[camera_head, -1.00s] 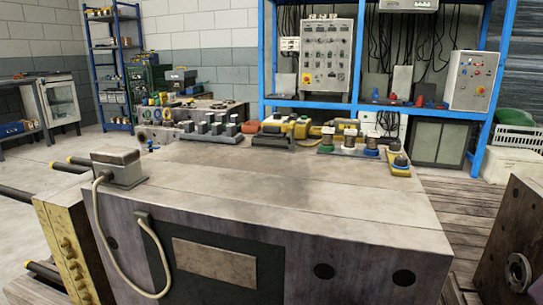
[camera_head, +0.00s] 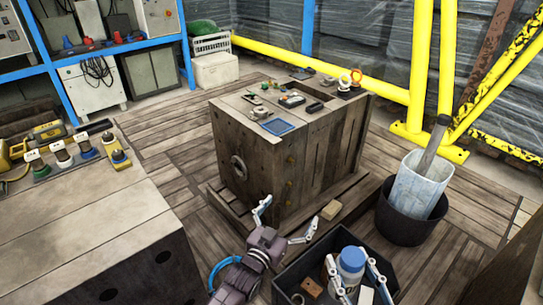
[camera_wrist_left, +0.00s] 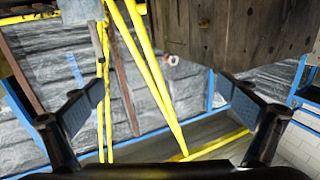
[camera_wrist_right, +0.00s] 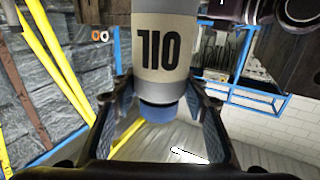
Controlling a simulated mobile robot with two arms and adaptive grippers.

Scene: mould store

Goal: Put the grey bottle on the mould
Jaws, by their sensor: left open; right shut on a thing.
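The grey bottle (camera_head: 349,277) has a blue cap and shows at the bottom of the head view, over or in a dark crate; I cannot tell which. My right gripper (camera_head: 350,258) is shut on it, one finger on each side. In the right wrist view the bottle (camera_wrist_right: 162,50) shows its pale label with dark "OIL" lettering, upside down. My left gripper (camera_head: 287,216) is open and empty, left of the bottle.
A brown block (camera_head: 310,160) with small items on top stands on a pallet ahead. The dark crate (camera_head: 290,265) holds small parts. A black bucket (camera_head: 405,222) with a pale container stands right. Yellow rails (camera_head: 420,70) run behind.

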